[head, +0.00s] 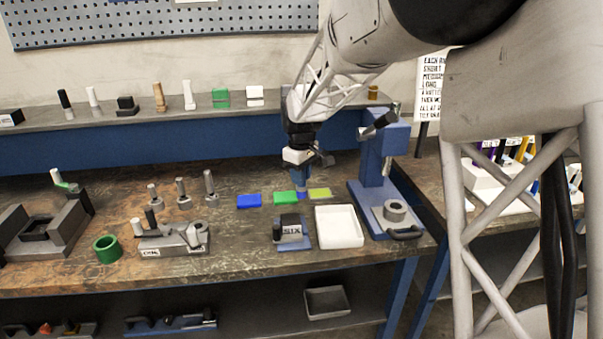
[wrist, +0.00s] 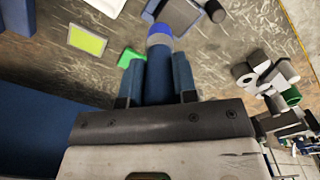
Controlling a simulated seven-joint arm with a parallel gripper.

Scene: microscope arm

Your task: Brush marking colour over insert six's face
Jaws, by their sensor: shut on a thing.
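My gripper (head: 301,172) is shut on an upright blue-handled brush (wrist: 158,82), one finger on each side of its handle. The brush has a pale grey band and a bright blue tip (wrist: 159,40). In the head view the tip (head: 302,195) hangs over or near the gap between the green pad (head: 284,198) and the yellow-green pad (head: 320,193); contact cannot be told. The blue pad (head: 248,201) lies to the left. Insert six (head: 291,231), a dark block with a light "SIX" face, sits on a blue holder (head: 295,246) in front of the pads.
A white tray (head: 339,228) stands right of insert six. A blue microscope-like stand (head: 376,165) rises behind and right of it. Left are a grey fixture (head: 172,243), a green ring (head: 107,249) and several upright grey pegs (head: 182,192). Bench between the fixture and insert six is clear.

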